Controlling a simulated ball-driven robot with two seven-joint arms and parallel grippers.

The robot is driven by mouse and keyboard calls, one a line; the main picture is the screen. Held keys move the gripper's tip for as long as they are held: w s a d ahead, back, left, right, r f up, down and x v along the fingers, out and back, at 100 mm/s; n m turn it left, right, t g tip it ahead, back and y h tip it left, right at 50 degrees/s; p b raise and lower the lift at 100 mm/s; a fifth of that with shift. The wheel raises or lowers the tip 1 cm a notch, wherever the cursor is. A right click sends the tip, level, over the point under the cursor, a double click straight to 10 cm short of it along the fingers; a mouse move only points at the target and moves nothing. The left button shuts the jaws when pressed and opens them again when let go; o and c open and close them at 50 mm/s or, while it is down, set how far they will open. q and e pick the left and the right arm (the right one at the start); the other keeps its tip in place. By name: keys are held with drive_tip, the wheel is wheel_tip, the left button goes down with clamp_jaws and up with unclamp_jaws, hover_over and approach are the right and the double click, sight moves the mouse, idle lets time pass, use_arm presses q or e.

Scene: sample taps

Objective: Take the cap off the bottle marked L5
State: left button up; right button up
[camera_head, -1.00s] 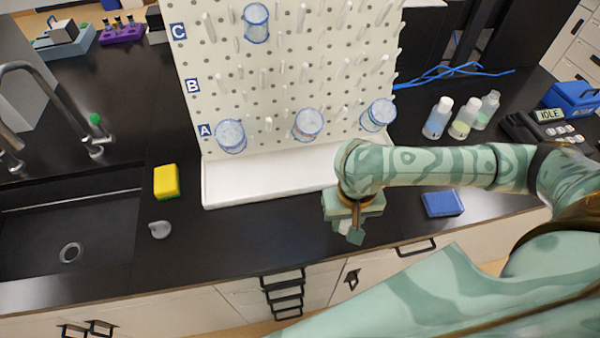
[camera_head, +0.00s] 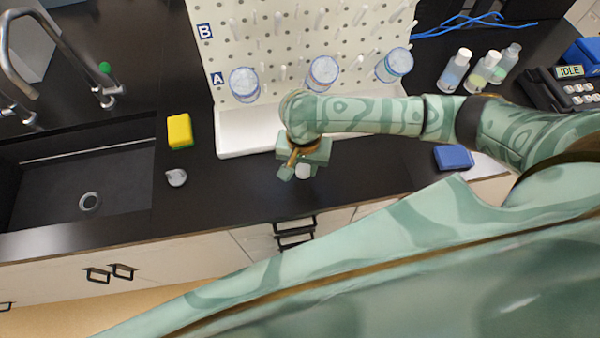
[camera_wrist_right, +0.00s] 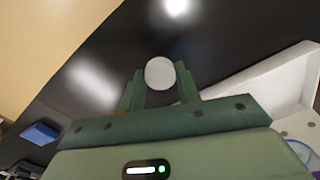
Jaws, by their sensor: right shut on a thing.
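Three small bottles stand at the back right in the head view: one with blue liquid and a white cap (camera_head: 455,72), one with yellow-green liquid and a white cap (camera_head: 482,72), and one with pale green contents and a greyish top (camera_head: 506,63). No marking on them is readable, so I cannot tell which is L5. My right gripper (camera_head: 297,172) is above the counter in front of the rack, apart from these bottles. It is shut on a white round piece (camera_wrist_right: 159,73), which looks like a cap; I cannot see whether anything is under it. My left gripper is not in view.
A pegboard rack (camera_head: 290,45) with blue-tinted beakers stands behind my gripper, its white tray (camera_head: 235,140) below. A yellow sponge (camera_head: 179,130), a grey round piece (camera_head: 176,177) and the sink (camera_head: 60,185) are left. A blue block (camera_head: 453,157) lies right. Counter between is clear.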

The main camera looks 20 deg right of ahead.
sight(300, 168)
drive_tip(key=shift+w+a+f, duration=0.2)
drive_tip(key=shift+f, duration=0.15)
wheel_tip(300, 168, down, 4)
drive_tip(key=shift+w+a+r+b, duration=0.15)
drive_tip(key=shift+r+b, duration=0.1)
drive_tip(key=shift+b, duration=1)
drive_tip(key=shift+r, duration=0.15)
drive_tip(key=o, duration=1.1)
drive_tip(key=shift+c, duration=0.2)
drive_tip(key=shift+r, duration=0.2)
wheel_tip(300, 168, up, 12)
drive_tip(key=p, duration=0.6)
drive_tip(key=shift+f, duration=0.15)
